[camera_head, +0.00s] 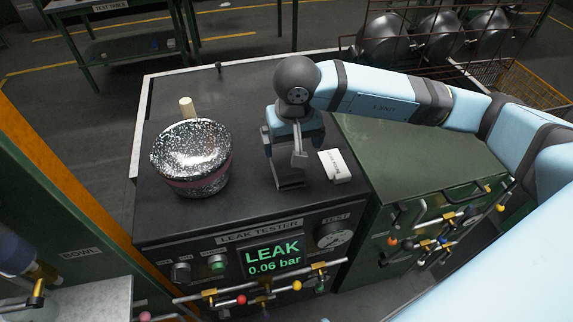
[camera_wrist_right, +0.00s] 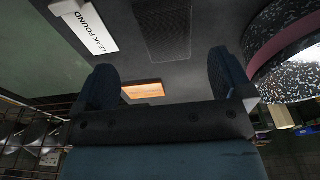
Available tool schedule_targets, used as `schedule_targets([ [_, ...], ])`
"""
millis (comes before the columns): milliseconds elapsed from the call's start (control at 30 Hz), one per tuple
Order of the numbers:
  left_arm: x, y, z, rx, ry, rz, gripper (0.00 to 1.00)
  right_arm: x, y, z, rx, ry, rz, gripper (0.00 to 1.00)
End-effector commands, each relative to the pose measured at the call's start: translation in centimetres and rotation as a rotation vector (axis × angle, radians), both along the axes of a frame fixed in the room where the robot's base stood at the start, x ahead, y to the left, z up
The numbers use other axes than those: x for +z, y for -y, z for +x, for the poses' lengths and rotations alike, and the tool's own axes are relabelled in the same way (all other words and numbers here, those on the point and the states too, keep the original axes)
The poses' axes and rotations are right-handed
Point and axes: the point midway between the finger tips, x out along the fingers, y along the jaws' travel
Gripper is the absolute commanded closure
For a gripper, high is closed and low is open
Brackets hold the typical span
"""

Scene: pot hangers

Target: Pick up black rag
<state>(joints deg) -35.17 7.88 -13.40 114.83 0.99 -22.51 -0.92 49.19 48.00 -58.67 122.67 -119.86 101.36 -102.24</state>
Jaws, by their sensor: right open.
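A flat dark rectangle, which looks like the black rag, lies on the dark bench top (camera_head: 245,95) between the pot and a white sign. It shows at the top middle of the right wrist view (camera_wrist_right: 170,30) and is hard to tell from the bench. In the head view a dark patch below the right gripper (camera_head: 287,150) matches it, partly covered by the gripper. My right gripper points down above the bench. In the right wrist view its fingers (camera_wrist_right: 163,85) are apart, with no rag between them. My left gripper is not in view.
A speckled pot (camera_head: 193,158) stands left of the right gripper, with a beige cylinder (camera_head: 187,107) behind it. The white sign (camera_wrist_right: 85,22) reads "LEAK FOUND". The leak tester panel (camera_head: 270,258) reads LEAK 0.06 bar. A green cabinet (camera_head: 420,165) stands to the right.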

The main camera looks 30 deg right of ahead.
Motion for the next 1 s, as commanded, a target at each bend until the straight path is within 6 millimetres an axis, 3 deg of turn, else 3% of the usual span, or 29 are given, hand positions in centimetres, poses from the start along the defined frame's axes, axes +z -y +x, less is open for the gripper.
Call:
schedule_targets([
  [100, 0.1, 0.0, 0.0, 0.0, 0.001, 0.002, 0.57, -1.9, 0.0, 0.2, 0.0, -0.003, 0.001, 0.02],
  [367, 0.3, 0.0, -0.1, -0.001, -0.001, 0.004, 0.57, -3.8, -0.1, 0.6, -0.001, -0.002, 0.002, 0.02],
  [633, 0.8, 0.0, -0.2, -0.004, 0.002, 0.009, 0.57, -7.5, -0.5, 1.5, -0.001, -0.002, 0.002, 0.02],
  [933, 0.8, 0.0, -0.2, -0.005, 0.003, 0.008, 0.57, -8.1, -0.5, 1.6, 0.0, 0.0, 0.002, 0.02],
  [1000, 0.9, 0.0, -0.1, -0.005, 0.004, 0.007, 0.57, -8.1, -0.5, 1.5, 0.0, 0.0, 0.002, 0.16],
])
